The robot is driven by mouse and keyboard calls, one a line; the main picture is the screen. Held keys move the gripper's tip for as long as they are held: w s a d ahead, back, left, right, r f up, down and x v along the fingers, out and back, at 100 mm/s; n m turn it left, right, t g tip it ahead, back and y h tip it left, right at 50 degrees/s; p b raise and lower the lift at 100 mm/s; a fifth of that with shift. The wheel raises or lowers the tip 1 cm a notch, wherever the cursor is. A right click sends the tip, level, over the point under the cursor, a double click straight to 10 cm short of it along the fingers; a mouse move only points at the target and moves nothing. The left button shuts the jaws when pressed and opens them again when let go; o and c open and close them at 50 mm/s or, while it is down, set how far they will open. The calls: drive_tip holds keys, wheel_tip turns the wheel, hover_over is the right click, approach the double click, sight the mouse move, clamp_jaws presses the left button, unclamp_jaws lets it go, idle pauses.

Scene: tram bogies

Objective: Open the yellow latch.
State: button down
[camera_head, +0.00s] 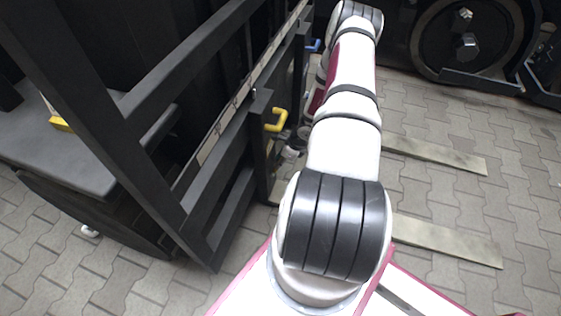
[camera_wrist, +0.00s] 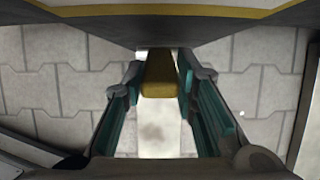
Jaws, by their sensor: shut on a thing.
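The yellow latch (camera_head: 277,120) is a bent handle on the upright post of a dark metal frame, left of my arm in the head view. In the wrist view a dull yellow bar, the latch (camera_wrist: 158,78), lies between the two finger pads. My gripper (camera_wrist: 160,72) is shut on it, with a teal-lined finger on either side. In the head view my gripper is mostly hidden by my own arm, close to the latch. The latch's pivot is not clear in either view.
The dark frame (camera_head: 150,90) fills the left side. A blue handle (camera_head: 314,46) sits farther along it. A grey surface with a yellow item (camera_head: 58,122) is at far left. A wheel (camera_head: 467,42) stands at the back right. Pale planks (camera_head: 440,240) lie on the paved floor.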

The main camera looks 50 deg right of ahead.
drive_tip(key=shift+s+d+f, duration=0.1)
drive_tip(key=shift+s+f, duration=0.15)
drive_tip(key=shift+s, duration=0.2)
drive_tip(key=shift+s+d, duration=0.1)
drive_tip(key=shift+s, duration=0.15)
drive_tip(key=c, duration=1.4)
unclamp_jaws()
drive_tip(key=shift+c, duration=0.2)
drive_tip(key=shift+o, duration=0.8)
drive_tip(key=shift+w, duration=0.15)
drive_tip(key=s+d+r, duration=0.2)
drive_tip(key=s, duration=0.4)
drive_tip(key=s+d+r, duration=0.2)
drive_tip(key=s, duration=0.5)
drive_tip(key=shift+d+r, duration=0.25)
drive_tip(key=shift+r, duration=0.05)
